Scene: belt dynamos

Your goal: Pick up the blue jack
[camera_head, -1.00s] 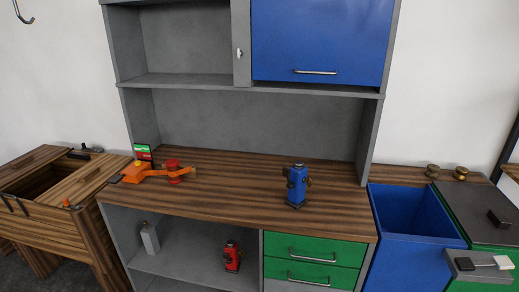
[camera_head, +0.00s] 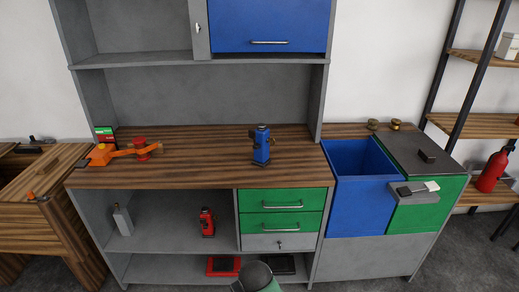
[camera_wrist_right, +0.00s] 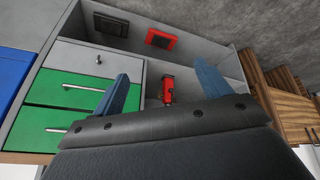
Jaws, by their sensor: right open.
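The blue jack (camera_head: 261,146) stands upright on the wooden worktop (camera_head: 200,172), right of its middle, in the head view. I cannot make it out in the right wrist view. My right gripper (camera_wrist_right: 166,84) shows its two blue fingers spread wide, with nothing between them held. Beyond the fingers, a red jack (camera_wrist_right: 168,90) stands on a lower shelf, apart from the gripper. The right gripper's fingers do not show in the head view. My left gripper is in neither view.
The red jack (camera_head: 207,222) and a grey bottle-like object (camera_head: 123,219) stand on the shelf below. An orange arm-like tool (camera_head: 122,152) lies on the worktop's left. A blue bin (camera_head: 358,162) adjoins the right. Worktop around the blue jack is clear; a grey shelf (camera_head: 200,58) overhangs behind.

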